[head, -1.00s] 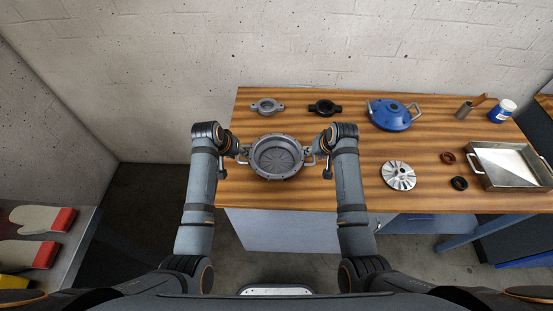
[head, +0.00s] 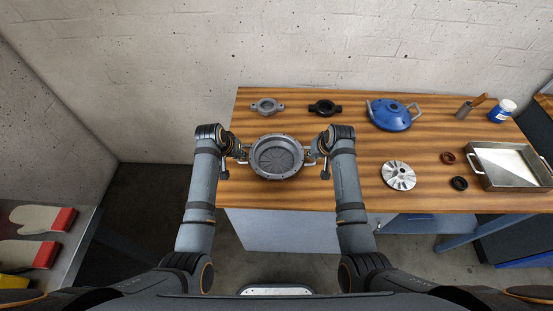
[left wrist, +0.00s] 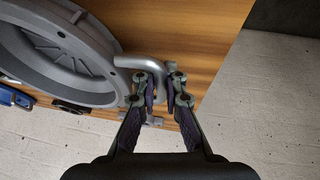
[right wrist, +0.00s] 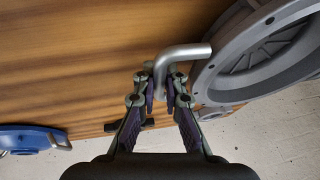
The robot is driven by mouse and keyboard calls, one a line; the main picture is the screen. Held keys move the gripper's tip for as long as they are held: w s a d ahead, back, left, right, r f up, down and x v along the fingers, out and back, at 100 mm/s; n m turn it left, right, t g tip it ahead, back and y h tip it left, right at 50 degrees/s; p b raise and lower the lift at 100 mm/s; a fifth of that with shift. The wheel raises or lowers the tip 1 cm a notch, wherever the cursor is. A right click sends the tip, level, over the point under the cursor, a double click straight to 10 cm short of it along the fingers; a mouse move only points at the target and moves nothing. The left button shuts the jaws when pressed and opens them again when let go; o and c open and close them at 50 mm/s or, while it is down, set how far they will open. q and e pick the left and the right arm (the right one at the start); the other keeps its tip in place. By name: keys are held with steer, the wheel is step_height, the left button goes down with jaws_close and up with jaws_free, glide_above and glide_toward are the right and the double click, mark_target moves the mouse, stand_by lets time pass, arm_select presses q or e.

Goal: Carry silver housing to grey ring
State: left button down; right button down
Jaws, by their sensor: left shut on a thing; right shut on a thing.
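The silver housing (head: 277,176), a round open bowl with a bar handle on each side, is at the front left of the wooden bench. My left gripper (head: 241,154) is shut on its left handle, which shows between the fingers in the left wrist view (left wrist: 152,64). My right gripper (head: 314,156) is shut on its right handle, seen in the right wrist view (right wrist: 183,54). The grey ring (head: 267,106), a small flange with two ears, lies behind the housing near the back edge. I cannot tell whether the housing touches the bench.
A black eared ring (head: 325,107) lies right of the grey ring, then a blue domed cover (head: 389,116). A finned silver rotor (head: 398,176), two small rings and a metal tray (head: 485,180) are farther right. Bare wood lies between housing and grey ring.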

arm_select(q)
steer(key=shift+r, duration=0.1)
arm_select(e)
steer(key=shift+w+r, duration=0.1)
steer(key=shift+r, duration=0.05)
